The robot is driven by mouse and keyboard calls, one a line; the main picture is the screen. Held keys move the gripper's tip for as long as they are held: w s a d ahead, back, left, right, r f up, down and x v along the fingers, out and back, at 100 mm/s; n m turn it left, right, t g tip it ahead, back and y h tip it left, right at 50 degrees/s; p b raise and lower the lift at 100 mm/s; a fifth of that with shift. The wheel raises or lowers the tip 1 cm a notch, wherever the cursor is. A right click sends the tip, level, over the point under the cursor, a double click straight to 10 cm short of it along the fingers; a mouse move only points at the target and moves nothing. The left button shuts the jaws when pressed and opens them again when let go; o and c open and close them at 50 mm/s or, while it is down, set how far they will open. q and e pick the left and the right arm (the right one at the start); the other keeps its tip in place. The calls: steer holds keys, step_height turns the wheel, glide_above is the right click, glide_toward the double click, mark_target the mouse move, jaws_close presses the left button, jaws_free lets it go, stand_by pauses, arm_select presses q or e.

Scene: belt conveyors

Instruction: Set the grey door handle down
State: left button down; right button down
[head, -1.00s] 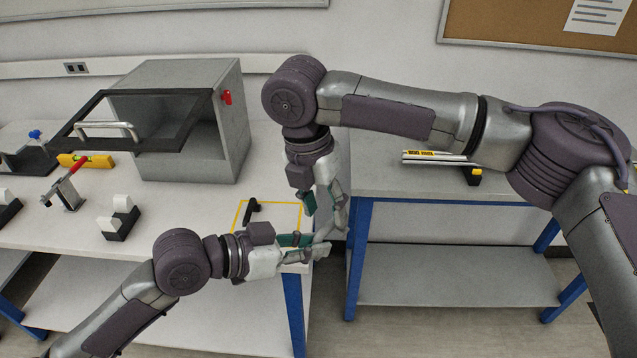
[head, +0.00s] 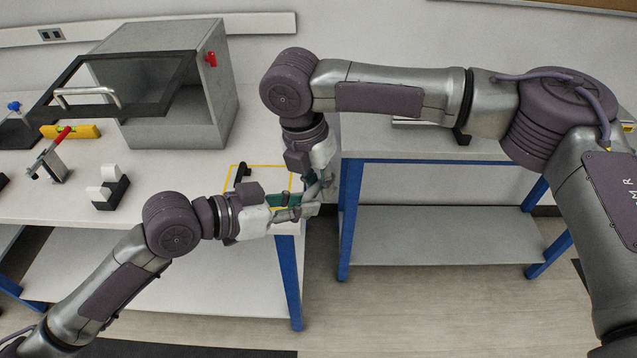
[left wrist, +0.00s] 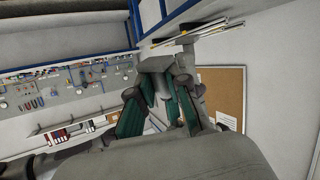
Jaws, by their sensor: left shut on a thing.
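My left gripper (head: 289,209) is shut, with green finger pads, just past the right front corner of the white bench. A light grey piece (head: 312,209) shows at its fingertips, apparently the grey door handle; its shape is mostly hidden by the fingers. My right gripper (head: 316,184) points down right beside the left fingertips, and the two overlap in the head view. I cannot tell whether the right one touches the handle or how wide it is.
A grey box (head: 190,115) with an open framed door stands behind. A black-and-white holder (head: 108,190) is to the left. A gap separates this bench from the right bench (head: 400,145).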

arm_select(q)
steer(key=c, duration=1.2)
jaws_free()
steer(key=shift+s+d+r, duration=0.1)
steer(key=shift+s+d, duration=0.15)
steer(key=shift+o, duration=0.7)
steer(key=shift+w, duration=0.1)
steer(key=shift+a, duration=0.1)
